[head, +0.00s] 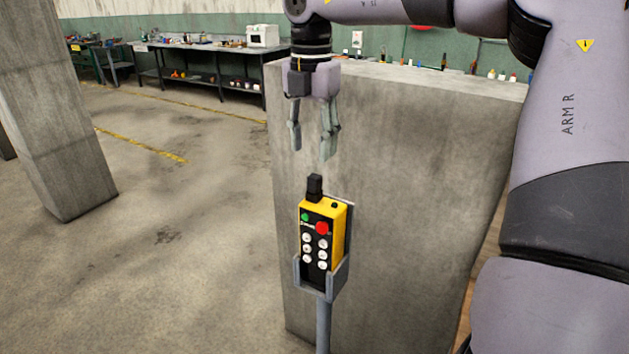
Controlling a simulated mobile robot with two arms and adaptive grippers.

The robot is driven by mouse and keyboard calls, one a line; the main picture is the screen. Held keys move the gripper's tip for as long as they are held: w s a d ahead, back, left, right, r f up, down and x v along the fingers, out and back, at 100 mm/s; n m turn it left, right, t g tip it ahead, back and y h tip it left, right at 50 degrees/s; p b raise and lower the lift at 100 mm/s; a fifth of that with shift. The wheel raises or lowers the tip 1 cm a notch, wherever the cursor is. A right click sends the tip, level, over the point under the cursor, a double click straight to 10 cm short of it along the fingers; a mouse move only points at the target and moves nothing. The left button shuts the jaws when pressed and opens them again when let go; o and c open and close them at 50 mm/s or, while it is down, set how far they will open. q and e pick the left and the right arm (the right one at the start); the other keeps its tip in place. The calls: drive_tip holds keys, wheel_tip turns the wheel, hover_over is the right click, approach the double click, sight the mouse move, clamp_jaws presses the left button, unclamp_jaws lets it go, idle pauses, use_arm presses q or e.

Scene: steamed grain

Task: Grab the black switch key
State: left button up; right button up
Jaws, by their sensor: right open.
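The black switch key (315,188) stands upright on the top left of a yellow and black remote control (337,234) with a green button, a red button and several white buttons. The remote sits in a grey holder (337,284) on a post. My right gripper (311,152) points down above the key, open and empty, with a small gap between its fingertips and the key in the picture. My left gripper is not in view.
A concrete block (420,170) stands behind the remote. A concrete pillar (55,120) rises at the left. Workbenches (190,48) with tools line the back wall. The floor (170,260) left of the post is clear.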

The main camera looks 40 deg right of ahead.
sight(314, 176)
wheel_tip(314, 176, down, 3)
drive_tip(key=shift+f+p, duration=0.1)
drive_tip(key=shift+p, duration=0.4)
drive_tip(key=f, duration=0.1)
drive_tip(key=f+p, duration=0.1)
drive_tip(key=f, duration=0.1)
drive_tip(key=f+p, duration=0.1)
drive_tip(key=shift+d+f, duration=0.2)
drive_tip(key=shift+d, duration=0.2)
drive_tip(key=shift+f, duration=0.15)
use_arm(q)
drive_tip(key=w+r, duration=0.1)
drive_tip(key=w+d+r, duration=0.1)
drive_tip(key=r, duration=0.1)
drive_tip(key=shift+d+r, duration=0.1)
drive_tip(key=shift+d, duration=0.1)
use_arm(e)
drive_tip(key=shift+a, duration=0.1)
drive_tip(key=shift+c, duration=1.2)
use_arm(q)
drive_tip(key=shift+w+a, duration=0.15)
use_arm(e)
clamp_jaws()
